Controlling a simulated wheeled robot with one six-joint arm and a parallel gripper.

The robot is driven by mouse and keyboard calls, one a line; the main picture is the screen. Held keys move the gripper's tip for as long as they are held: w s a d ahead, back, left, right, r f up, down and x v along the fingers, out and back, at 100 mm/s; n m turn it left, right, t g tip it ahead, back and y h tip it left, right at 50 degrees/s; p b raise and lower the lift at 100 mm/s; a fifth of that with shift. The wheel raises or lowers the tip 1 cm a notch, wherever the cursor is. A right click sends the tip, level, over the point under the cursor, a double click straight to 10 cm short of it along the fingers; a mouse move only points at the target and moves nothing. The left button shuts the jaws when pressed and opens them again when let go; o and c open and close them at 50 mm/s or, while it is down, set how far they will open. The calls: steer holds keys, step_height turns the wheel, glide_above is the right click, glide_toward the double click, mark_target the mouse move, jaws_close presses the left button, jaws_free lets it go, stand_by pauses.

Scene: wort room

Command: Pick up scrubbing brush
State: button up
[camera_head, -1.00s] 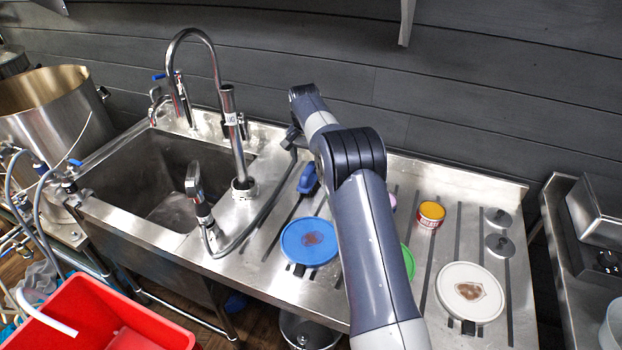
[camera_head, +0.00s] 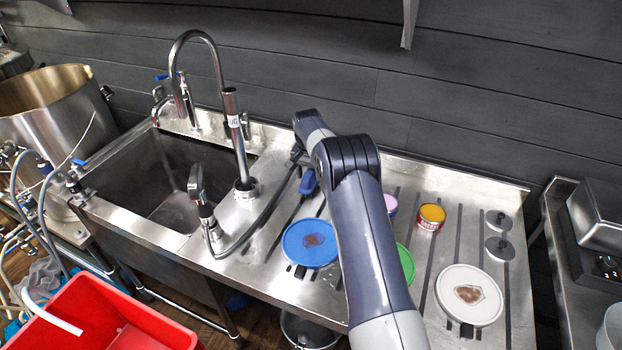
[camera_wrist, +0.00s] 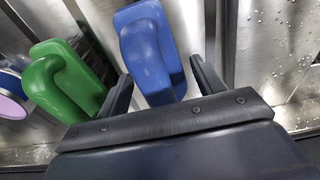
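A blue scrubbing brush (camera_head: 308,182) stands on the steel drainboard right of the sink, partly hidden by my arm in the head view. In the wrist view the blue brush (camera_wrist: 150,45) lies straight ahead, with its raised rounded handle showing. A green brush (camera_wrist: 62,82) sits just left of it. My gripper (camera_wrist: 160,70) is open. Its two dark fingers are on either side of the blue brush's near end, with a small gap visible at the right. In the head view the fingertips are too small to make out.
A tall faucet (camera_head: 236,140) and its hose stand left of the brush, beside the sink (camera_head: 130,175). A blue plate (camera_head: 290,245), a green plate (camera_head: 406,263), a white plate (camera_head: 447,300) and a yellow-red can (camera_head: 431,216) sit on the drainboard. The wall is close behind.

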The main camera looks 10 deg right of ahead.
steer(key=c, duration=0.9)
step_height(320, 180, up, 10)
steer(key=shift+r+b, duration=0.1)
steer(key=shift+b, duration=0.55)
steer(key=o, duration=0.4)
steer(key=shift+c, duration=1)
